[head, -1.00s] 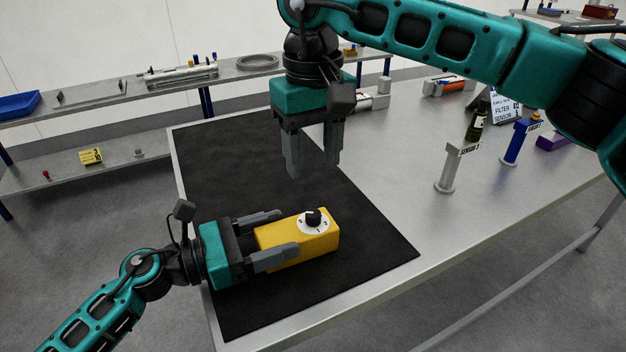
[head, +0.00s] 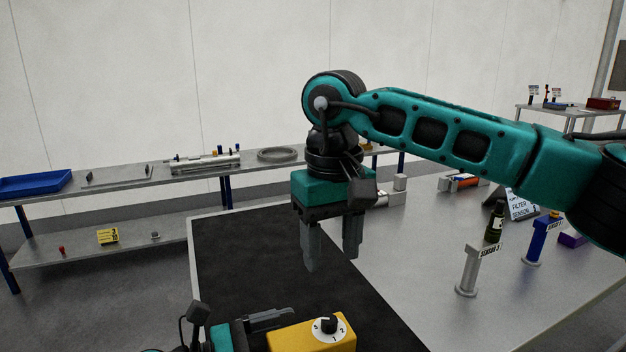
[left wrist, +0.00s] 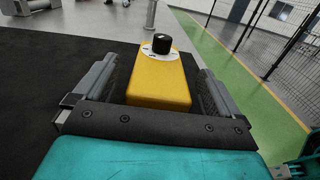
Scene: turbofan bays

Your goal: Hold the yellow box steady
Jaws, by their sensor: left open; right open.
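The yellow box (head: 312,336) lies on the black mat (head: 262,262) at the bottom of the head view, with a black knob on a white numbered dial on top. It also shows in the left wrist view (left wrist: 158,86), between the two fingers of my left gripper (left wrist: 155,88). Those fingers are open, one along each side, with a gap visible at the sides. In the head view the left gripper (head: 268,330) is partly cut off by the lower edge. My right gripper (head: 332,258) is open and empty, pointing down above the mat, behind the box.
On the right of the metal table stand a grey sensor post (head: 468,270), a blue post (head: 537,240), a dark bottle (head: 495,222) and a filter sensor sign (head: 520,204). A shelf (head: 110,184) with a blue tray (head: 35,184) stands behind. Most of the mat is clear.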

